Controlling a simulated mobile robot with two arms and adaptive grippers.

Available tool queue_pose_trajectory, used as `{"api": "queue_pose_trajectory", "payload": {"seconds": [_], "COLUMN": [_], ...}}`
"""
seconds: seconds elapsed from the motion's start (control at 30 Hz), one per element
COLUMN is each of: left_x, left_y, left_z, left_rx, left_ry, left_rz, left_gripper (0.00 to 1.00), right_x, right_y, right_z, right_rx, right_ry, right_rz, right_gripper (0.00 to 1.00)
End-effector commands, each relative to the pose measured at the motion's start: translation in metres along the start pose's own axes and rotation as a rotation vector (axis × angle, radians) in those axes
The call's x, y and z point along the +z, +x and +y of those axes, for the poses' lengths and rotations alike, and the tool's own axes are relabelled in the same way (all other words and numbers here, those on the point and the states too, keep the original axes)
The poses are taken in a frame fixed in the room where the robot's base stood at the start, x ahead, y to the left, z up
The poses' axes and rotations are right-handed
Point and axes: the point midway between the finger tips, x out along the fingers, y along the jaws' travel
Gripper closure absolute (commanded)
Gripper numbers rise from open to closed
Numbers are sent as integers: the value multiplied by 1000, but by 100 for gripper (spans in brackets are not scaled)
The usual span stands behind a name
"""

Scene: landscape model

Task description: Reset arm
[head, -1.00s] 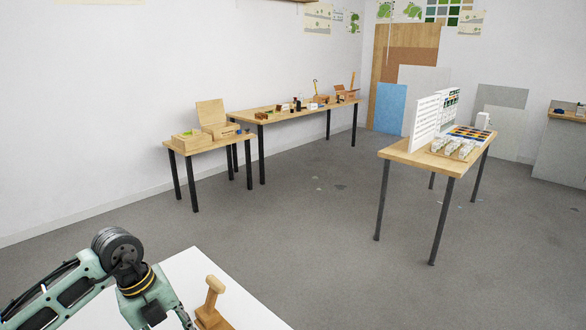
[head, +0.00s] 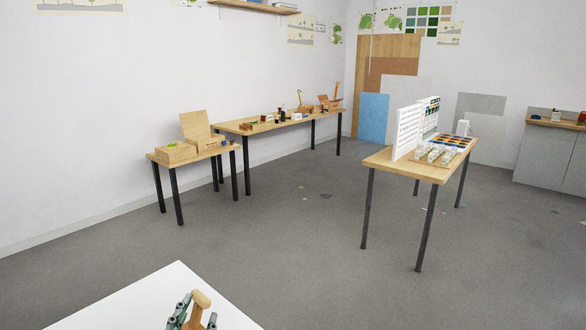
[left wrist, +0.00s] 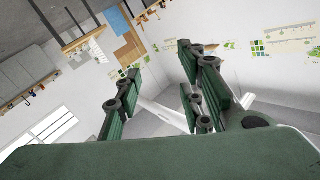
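My left gripper (head: 193,312) is at the bottom edge of the head view, its fingers pointing up. A wooden piece with a rounded handle (head: 201,299) shows between the fingers in that view. In the left wrist view the two green fingers (left wrist: 160,65) stand apart with nothing held between them, so the wooden piece seems to be behind or beside the gripper. The wooden piece's lower part is cut off. My right gripper is not in view.
A white tabletop (head: 140,297) is in front at the bottom. A table with a white panel and paint trays (head: 385,160) stands right. Two wooden tables (head: 160,158) (head: 230,124) with boxes and small objects stand along the left wall.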

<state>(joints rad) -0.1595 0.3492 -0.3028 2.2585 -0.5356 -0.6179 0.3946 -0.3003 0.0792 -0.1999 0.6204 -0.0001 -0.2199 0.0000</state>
Motion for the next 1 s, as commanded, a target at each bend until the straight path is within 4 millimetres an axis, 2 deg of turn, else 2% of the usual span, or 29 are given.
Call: {"api": "queue_pose_trajectory", "payload": {"seconds": [0.03, 0.1, 0.2, 0.3, 0.5, 0.67, 0.87, 1.0], "left_x": [38, 84, 135, 169, 203, 215, 268, 310], "left_y": [-17, -43, -87, -129, -204, -259, -242, -237], "left_z": [0, 4, 17, 32, 58, 77, 98, 115], "left_rx": [-11, -8, 29, 81, 199, 305, 310, 316], "left_ry": [-45, -87, -129, -156, -190, -212, -204, -201], "left_rz": [-148, -342, -582, -765, -1031, -1201, -1219, -1237], "left_gripper": [64, 64, 64, 64, 64, 64, 64, 64], "right_x": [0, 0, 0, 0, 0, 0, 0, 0], "right_y": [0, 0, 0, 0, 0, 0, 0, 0], "right_z": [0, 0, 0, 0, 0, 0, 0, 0], "right_rx": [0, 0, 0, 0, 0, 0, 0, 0], "right_ry": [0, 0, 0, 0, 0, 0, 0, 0], "right_rz": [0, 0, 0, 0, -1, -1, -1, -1], "right_gripper": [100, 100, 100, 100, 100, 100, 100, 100]}}
